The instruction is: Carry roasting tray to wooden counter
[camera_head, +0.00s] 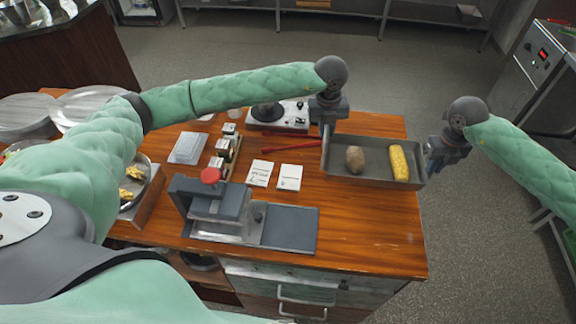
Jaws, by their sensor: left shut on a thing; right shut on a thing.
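The roasting tray (375,177) is a grey metal rectangle at the right end of the wooden counter (365,232). A brown potato (355,159) and a yellow corn cob (399,162) lie in it. My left gripper (327,122) is shut on the tray's left edge. My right gripper (430,165) is shut on the tray's right edge. The tray looks roughly level over the counter's right part, its right end near the counter edge. I cannot tell whether its underside touches the counter.
A press with a red knob (211,176) and a dark slab stand at the counter's front. White cards (289,177), small spice boxes (222,146), a red tool (288,146) and a burner (292,116) lie left of the tray. Plates (88,104) are at far left. The counter's front right is clear.

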